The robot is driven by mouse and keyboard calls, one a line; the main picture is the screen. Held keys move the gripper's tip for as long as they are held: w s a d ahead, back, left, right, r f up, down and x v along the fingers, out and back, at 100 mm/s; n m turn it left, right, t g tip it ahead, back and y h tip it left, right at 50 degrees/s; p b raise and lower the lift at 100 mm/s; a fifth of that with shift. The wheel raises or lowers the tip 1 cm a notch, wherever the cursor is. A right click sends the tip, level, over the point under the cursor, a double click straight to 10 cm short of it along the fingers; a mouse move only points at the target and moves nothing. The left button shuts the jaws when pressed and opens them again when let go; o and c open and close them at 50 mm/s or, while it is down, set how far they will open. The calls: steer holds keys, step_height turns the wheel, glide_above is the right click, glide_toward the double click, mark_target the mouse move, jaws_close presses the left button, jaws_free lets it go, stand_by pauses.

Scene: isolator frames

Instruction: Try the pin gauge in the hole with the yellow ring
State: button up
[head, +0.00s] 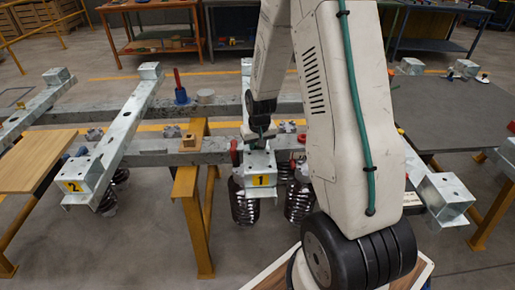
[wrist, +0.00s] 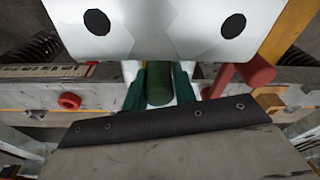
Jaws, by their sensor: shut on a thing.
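My gripper (wrist: 159,92) has its two green fingers shut on a dark green cylinder (wrist: 159,84), apparently the pin gauge's handle. The cylinder's lower end is hidden. In the head view my gripper (head: 261,135) is down at the galvanised bracket marked 1 (head: 259,164); the held piece cannot be made out there. A pale plate with two dark holes (wrist: 165,28) shows just beyond the fingers in the wrist view. I cannot make out a yellow ring in either view, nor tell whether the gauge is in a hole.
A red ring (wrist: 70,101) and a red cylinder (wrist: 255,72) flank the fingers. Coil springs (head: 245,205) hang under bracket 1. A grey tabletop (head: 455,112) lies right.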

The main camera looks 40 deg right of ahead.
stand_by(0.3)
steer(key=shift+r, duration=3.75)
